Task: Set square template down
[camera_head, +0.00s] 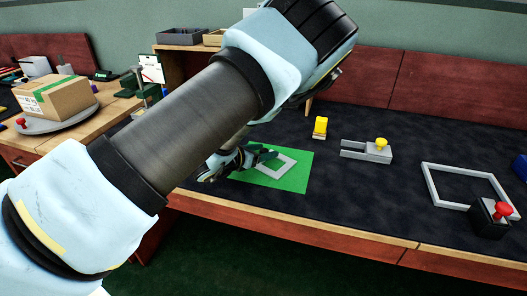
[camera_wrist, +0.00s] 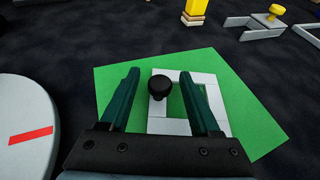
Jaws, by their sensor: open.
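The square template is a light grey square frame with a black knob (camera_wrist: 159,86). Its frame (camera_wrist: 212,97) lies on a green sheet (camera_wrist: 262,128) on the dark work surface, and it also shows in the head view (camera_head: 284,166). My gripper (camera_wrist: 159,76) is open, with one dark green finger on each side of the knob. The fingers look apart from the knob, and they hide part of the frame. In the head view my gripper (camera_head: 262,155) is low over the left part of the green sheet, partly behind my arm.
Behind the sheet stands a yellow-topped block (camera_head: 320,128). To the right are a grey forked piece with a yellow knob (camera_head: 354,151), a large grey frame (camera_head: 430,183) and a dark block with a red knob (camera_head: 488,222). A carton (camera_head: 62,98) sits on the left table.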

